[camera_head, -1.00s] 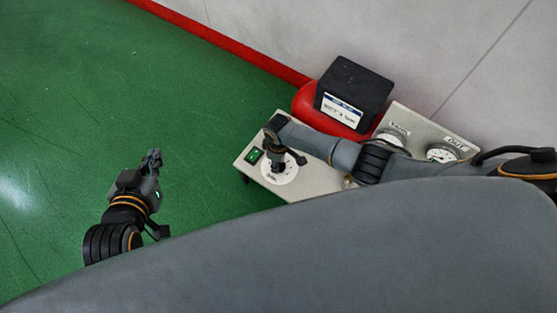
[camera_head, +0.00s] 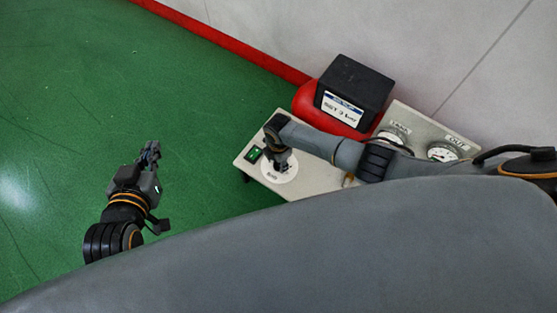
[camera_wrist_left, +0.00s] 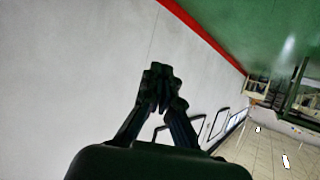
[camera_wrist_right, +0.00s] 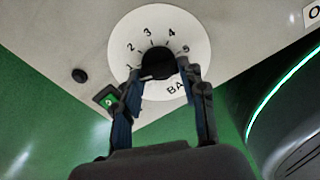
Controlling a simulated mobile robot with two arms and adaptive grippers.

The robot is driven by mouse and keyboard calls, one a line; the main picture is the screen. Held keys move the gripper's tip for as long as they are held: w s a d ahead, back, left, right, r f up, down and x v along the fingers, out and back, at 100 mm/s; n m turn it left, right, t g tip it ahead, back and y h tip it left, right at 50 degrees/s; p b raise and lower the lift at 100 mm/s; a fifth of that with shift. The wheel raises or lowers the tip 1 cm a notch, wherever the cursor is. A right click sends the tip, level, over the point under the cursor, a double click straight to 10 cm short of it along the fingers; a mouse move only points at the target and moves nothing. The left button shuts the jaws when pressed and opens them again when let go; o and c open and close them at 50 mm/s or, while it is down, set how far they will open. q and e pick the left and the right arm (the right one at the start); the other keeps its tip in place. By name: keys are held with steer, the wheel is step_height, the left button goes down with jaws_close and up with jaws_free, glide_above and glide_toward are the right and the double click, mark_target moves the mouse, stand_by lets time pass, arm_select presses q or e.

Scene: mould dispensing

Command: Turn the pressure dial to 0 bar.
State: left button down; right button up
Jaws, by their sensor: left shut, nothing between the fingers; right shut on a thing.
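The pressure dial is a white disc (camera_wrist_right: 187,30) with numbers 1 to 5 and BAR print around a round black knob (camera_wrist_right: 158,62). It sits on a pale panel, and part of the disc (camera_head: 287,176) shows below my right gripper in the head view. My right gripper (camera_wrist_right: 163,75) is shut on the knob, one finger on each side. The knob's pointer is not clear. In the head view my right gripper (camera_head: 281,160) hides the knob from above. My left gripper (camera_head: 152,150) is shut and empty over the green floor, away from the panel.
A black box (camera_head: 356,85) with a label seeming to read "SET 3 bar" stands on a red tank (camera_head: 310,103). A green-lit switch (camera_head: 254,154) is beside the dial. TANK and OUT gauges (camera_head: 441,152) are on a back plate. The floor at left is clear.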

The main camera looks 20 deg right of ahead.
steer(key=n, duration=0.2)
steer(key=shift+s+f+n, duration=0.1)
steer(key=shift+n, duration=0.3)
steer(key=shift+n+b, duration=0.3)
steer(key=shift+n, duration=0.7)
arm_select(q)
steer(key=shift+w+d+r+t+h, duration=0.15)
steer(key=shift+w+r+t, duration=0.2)
steer(key=shift+r, duration=0.25)
steer(key=shift+w+d+r+t+h, duration=0.1)
steer(key=shift+w+d+r+t, duration=0.1)
steer(key=shift+w+r+t, duration=0.25)
steer(key=shift+w+d+r+t+h, duration=0.2)
steer(key=shift+r+t, duration=0.1)
steer(key=shift+r, duration=0.4)
arm_select(e)
steer(key=shift+d+n, duration=0.1)
steer(key=shift+n, duration=0.7)
steer(key=o, duration=1.1)
steer(key=shift+o, duration=0.2)
arm_select(q)
steer(key=shift+s+f, duration=0.1)
steer(key=shift+f, duration=0.05)
arm_select(e)
step_height(320, 180, up, 12)
